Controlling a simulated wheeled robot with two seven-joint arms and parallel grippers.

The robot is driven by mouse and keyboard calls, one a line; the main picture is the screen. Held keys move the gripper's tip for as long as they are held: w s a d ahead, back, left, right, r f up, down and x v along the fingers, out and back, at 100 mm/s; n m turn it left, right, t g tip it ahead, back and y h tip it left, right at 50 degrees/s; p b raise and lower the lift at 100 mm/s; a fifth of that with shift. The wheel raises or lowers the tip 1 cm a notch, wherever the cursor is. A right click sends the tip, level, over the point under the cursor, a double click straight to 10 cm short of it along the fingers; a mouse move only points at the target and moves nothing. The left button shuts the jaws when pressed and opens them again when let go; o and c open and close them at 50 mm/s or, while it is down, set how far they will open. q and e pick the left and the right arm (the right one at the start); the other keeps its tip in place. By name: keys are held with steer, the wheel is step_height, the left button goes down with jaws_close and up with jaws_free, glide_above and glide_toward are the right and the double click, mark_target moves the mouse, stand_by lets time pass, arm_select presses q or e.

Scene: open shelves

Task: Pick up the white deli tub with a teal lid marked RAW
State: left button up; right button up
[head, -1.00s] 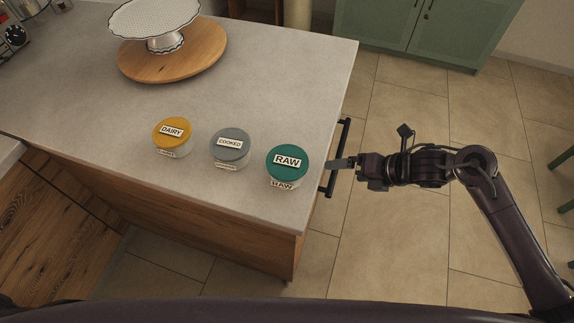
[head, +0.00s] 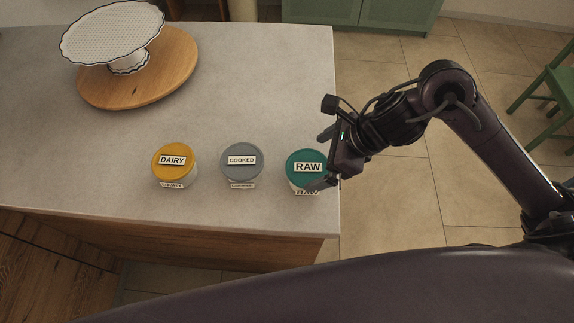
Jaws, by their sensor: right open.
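The white deli tub with a teal lid marked RAW (head: 304,170) stands upright near the right edge of the grey counter. It is the rightmost of three tubs in a row. My right gripper (head: 322,160) is open at the right side of this tub and overlaps the lid's right edge in the picture. One finger shows beyond the tub's far right side and the other by its near right side. I cannot tell whether they touch it. My left gripper is not in view.
A tub with a grey lid marked COOKED (head: 242,162) and one with a yellow lid marked DAIRY (head: 174,165) stand to the left. A white cake stand (head: 112,35) rests on a round wooden board (head: 150,85) behind. The counter (head: 245,85) is clear between.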

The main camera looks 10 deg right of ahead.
mark_target(308, 166)
steer(key=shift+a+f, duration=0.25)
steer(key=shift+f, duration=0.1)
steer(key=shift+w+a+f+p, duration=0.1)
steer(key=shift+f+p, duration=0.15)
steer(key=shift+f, duration=0.25)
steer(key=shift+w+a+f+p, duration=0.1)
steer(key=shift+f+p, duration=0.1)
steer(key=shift+f, duration=0.25)
steer(key=p+x, duration=0.1)
steer(key=x, duration=0.2)
steer(key=shift+w+a+f, duration=0.2)
steer(key=shift+a+f, duration=0.2)
steer(key=shift+f, duration=0.15)
steer(key=shift+w+f, duration=0.1)
steer(key=c, duration=0.7)
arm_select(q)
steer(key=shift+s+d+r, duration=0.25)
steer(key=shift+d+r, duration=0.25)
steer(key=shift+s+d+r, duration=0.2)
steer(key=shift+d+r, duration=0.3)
arm_select(e)
steer(key=shift+c, duration=1.1)
